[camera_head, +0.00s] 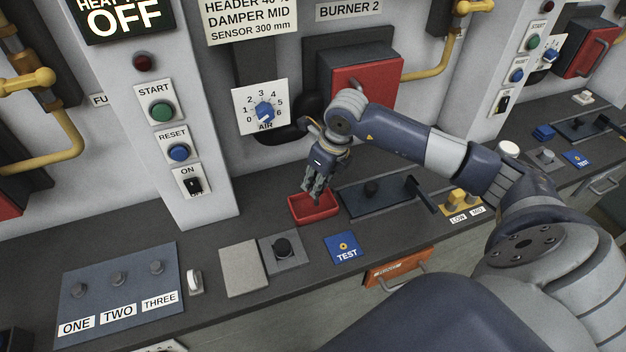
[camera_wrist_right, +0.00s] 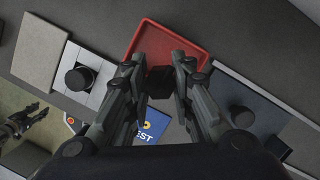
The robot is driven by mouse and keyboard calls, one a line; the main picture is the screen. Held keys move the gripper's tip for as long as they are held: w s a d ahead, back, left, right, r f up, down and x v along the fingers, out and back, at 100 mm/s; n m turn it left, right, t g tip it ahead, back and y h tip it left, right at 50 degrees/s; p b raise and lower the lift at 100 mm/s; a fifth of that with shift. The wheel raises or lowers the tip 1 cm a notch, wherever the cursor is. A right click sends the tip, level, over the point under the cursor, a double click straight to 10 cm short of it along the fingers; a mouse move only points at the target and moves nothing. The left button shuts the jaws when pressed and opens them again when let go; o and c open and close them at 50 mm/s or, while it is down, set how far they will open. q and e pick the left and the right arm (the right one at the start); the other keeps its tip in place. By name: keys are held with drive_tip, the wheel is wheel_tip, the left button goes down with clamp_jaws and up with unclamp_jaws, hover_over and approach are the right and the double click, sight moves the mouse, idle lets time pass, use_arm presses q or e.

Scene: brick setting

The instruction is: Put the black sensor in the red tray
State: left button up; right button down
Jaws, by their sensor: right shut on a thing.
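The red tray (camera_head: 298,212) sits on the dark counter below the burner 2 panel. It also shows at the top of the right wrist view (camera_wrist_right: 172,35). My right gripper (camera_head: 317,190) points down over the tray. In the right wrist view its fingers (camera_wrist_right: 161,80) are shut on a small black block, the black sensor (camera_wrist_right: 160,84), held at the tray's near side. I cannot tell whether the sensor touches the tray floor. The fingers hide the sensor in the head view. A small dark gripper, seemingly my left one (camera_wrist_right: 28,118), shows at the left of the right wrist view.
A black knob on a grey plate (camera_head: 283,250), a bare plate (camera_head: 243,268) and a blue TEST pad (camera_head: 343,248) lie in front of the tray. A dark lever panel (camera_head: 372,197) stands close right of it. The switch panel (camera_head: 118,292) is at far left.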

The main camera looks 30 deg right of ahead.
drive_tip(key=f, duration=0.1)
drive_tip(key=w+f+p, duration=0.1)
drive_tip(key=f+p, duration=0.1)
drive_tip(key=shift+w+f, duration=0.2)
drive_tip(key=shift+w, duration=0.2)
drive_tip(key=shift+d+f, duration=0.1)
drive_tip(key=shift+f, duration=0.05)
drive_tip(key=shift+f, duration=0.1)
drive_tip(key=c, duration=1.8)
unclamp_jaws()
drive_tip(key=shift+f, duration=0.1)
drive_tip(key=o, duration=0.4)
drive_tip(key=shift+o, duration=0.2)
